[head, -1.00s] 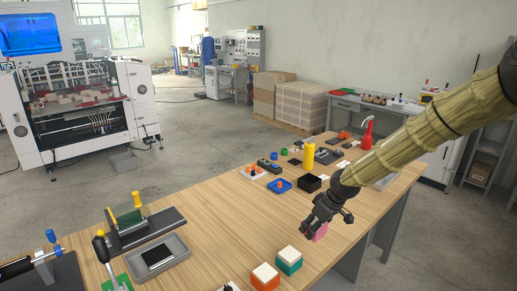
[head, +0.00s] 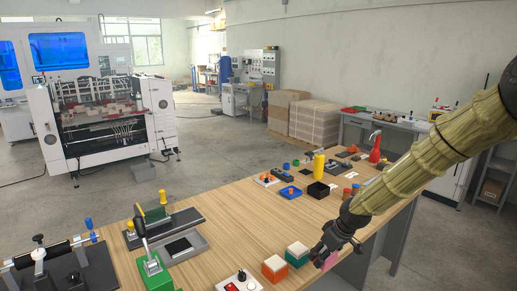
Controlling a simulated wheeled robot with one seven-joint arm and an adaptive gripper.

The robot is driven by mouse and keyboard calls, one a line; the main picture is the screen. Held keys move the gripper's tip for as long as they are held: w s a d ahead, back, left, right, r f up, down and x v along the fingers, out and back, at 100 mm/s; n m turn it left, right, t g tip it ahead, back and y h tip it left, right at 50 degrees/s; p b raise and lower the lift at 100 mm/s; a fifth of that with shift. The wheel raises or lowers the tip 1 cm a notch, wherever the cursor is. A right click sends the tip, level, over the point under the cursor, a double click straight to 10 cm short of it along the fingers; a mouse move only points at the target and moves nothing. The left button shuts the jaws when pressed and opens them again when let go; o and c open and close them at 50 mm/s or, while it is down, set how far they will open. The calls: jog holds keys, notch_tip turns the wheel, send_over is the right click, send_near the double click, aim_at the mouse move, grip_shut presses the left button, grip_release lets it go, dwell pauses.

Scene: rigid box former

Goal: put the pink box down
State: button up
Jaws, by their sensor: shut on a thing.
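The pink box (head: 329,262) shows at the lower right of the head view, partly hidden by my gripper (head: 324,254). My gripper points down and is shut on the box. They are near the right edge of the wooden table (head: 228,208), just right of a teal box with a white lid (head: 298,255). I cannot tell whether the pink box touches the tabletop.
An orange box with a white lid (head: 275,268) stands left of the teal one. A black tray (head: 318,190), a blue tray (head: 290,194) and a yellow cylinder (head: 319,163) stand farther back. The middle of the table is clear.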

jog(key=s+a+f+m+h, duration=0.1)
jog(key=s+a+f+m, duration=0.2)
jog(key=s+a+f, duration=0.5)
jog(key=s+d+f+m, duration=0.2)
jog(key=s, duration=0.3)
jog(key=s+d+f+m+t+h, duration=0.1)
jog(key=s+d+f+m, duration=0.1)
jog(key=s, duration=0.3)
jog(key=shift+s+d+f+h, duration=0.25)
jog(key=shift+f+h, duration=0.05)
jog(key=shift+f, duration=0.05)
